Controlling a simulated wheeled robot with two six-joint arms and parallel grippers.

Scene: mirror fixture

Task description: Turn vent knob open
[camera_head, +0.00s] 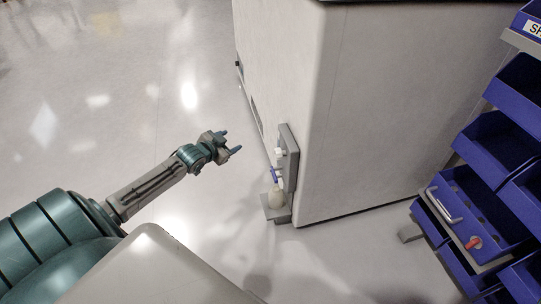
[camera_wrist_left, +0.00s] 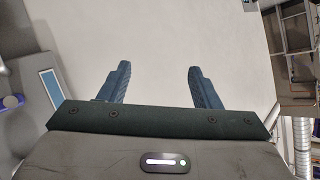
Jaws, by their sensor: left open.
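A grey fixture plate (camera_head: 289,158) is mounted on the side of a large white cabinet. A small blue knob-like handle (camera_head: 275,175) sits on it, with a white fitting (camera_head: 279,154) above and a pale rounded vessel (camera_head: 277,199) below. I cannot tell for sure which part is the vent knob, nor its setting. My left gripper (camera_head: 232,141) is open and empty, left of the fixture and apart from it. In the left wrist view the open fingers (camera_wrist_left: 159,68) face a plain pale surface. A purple-blue part (camera_wrist_left: 12,102) shows at the left edge there. My right gripper is not visible.
The white cabinet (camera_head: 375,110) stands right of my left gripper. The glossy floor (camera_head: 120,120) to the left is clear.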

